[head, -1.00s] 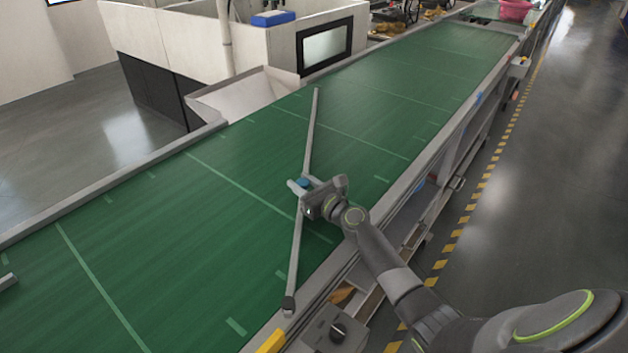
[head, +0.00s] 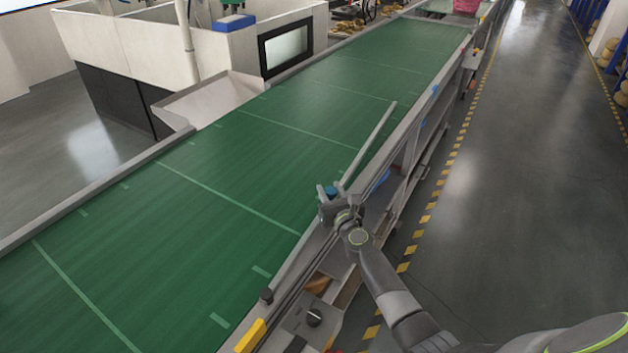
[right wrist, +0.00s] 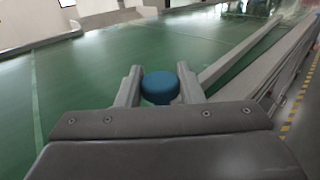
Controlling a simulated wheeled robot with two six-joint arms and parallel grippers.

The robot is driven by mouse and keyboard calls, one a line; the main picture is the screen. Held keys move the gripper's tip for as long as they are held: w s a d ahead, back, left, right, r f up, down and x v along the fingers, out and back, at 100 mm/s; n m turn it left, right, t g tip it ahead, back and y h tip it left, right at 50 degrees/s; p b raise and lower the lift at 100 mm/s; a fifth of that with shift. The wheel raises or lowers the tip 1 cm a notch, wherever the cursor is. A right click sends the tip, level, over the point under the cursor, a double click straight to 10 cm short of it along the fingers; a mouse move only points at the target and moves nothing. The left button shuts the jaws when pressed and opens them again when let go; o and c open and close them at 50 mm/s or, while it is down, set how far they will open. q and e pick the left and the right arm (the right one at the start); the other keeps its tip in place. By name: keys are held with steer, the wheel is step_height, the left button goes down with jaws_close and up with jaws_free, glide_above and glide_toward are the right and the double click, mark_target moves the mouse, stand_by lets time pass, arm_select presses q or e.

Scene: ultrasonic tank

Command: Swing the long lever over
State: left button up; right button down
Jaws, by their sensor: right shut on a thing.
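The long lever (head: 371,143) is a thin grey bar. It lies slantwise along the belt's right edge, its far end over the green belt. A blue knob (head: 330,191) sits on the bar and shows clearly in the right wrist view (right wrist: 160,88). My right gripper (head: 333,205) is shut on the knob, one finger on each side of it in the right wrist view (right wrist: 160,92). The gripper hides part of the bar. My left gripper is not in view.
The green belt (head: 200,230) is broad and clear. A metal side rail (head: 425,95) runs along its right. A box with a dark dial (head: 314,317) and a yellow block (head: 250,336) are at the near edge. A metal chute (head: 215,98) is at the far left side.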

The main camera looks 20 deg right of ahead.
steer(key=shift+s+d+m+h+p, duration=0.35)
steer(key=shift+s+d+m+h, duration=0.15)
steer(key=shift+s+d+h, duration=0.5)
steer(key=shift+s, duration=0.1)
steer(key=shift+f, duration=0.15)
steer(key=c, duration=1.3)
jaws_free()
steer(key=shift+s, duration=0.1)
steer(key=shift+o, duration=1.2)
steer(key=shift+s+d, duration=0.1)
steer(key=shift+s+r, duration=0.1)
steer(key=shift+r, duration=0.1)
